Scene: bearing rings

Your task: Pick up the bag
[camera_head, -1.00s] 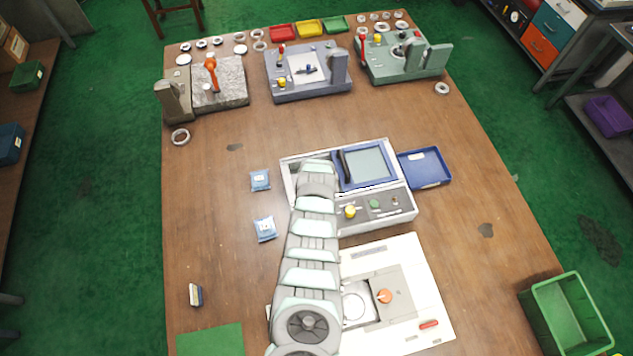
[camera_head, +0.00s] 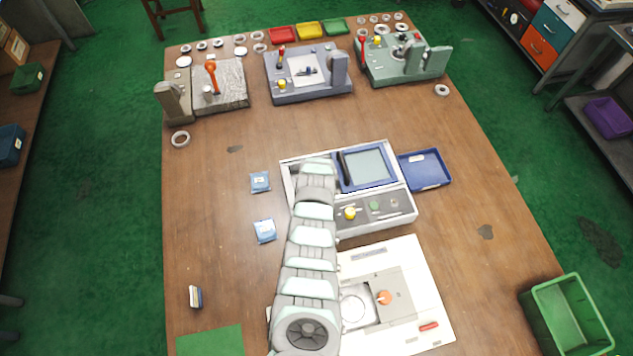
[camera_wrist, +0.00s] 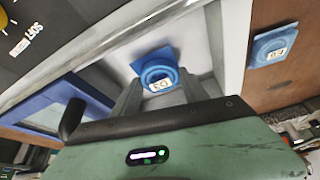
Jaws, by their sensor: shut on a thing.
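A blue bag (camera_wrist: 153,60) with a round ring shape and a white number label is between my fingertips in the wrist view. My gripper (camera_wrist: 158,86) is shut on this bag, over the pale left bay of the white machine. In the head view my arm hides both gripper and held bag. I cannot tell whether the bag touches the bay floor. Two more blue bags lie flat on the table left of the machine, a far one (camera_head: 260,182) and a near one (camera_head: 265,231). One labelled bag also shows in the wrist view (camera_wrist: 275,45).
The white machine (camera_head: 405,212) has a blue-framed screen (camera_head: 366,167). A blue tray (camera_head: 425,169) adjoins its right side. A white panel (camera_head: 430,290) with an orange knob lies in front. A green bin (camera_head: 567,315) stands at lower right. The table's left part is mostly clear.

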